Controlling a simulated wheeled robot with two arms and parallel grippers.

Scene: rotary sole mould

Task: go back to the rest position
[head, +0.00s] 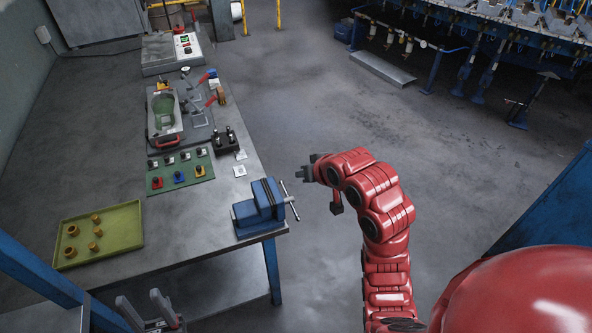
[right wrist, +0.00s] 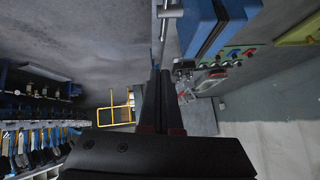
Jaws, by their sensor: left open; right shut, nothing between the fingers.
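My right gripper (head: 304,173) is at the end of the bent red arm, beyond the right edge of the workbench and over open floor. It is close to the handle of the blue vise (head: 258,207) but appears apart from it. In the right wrist view its fingers (right wrist: 159,90) are together with nothing between them, and the vise (right wrist: 218,30) shows at the top. My left gripper (head: 143,308) is at the bottom left of the head view, below the bench's front edge, with its two fingers apart and empty. Most of the left arm is out of view.
The grey workbench (head: 100,180) carries an olive tray (head: 68,248) with several brass rings, a green board (head: 180,186) with knobs and a mould fixture (head: 165,125). A blue machine (head: 450,50) stands at the back right. The middle floor (head: 330,100) is clear.

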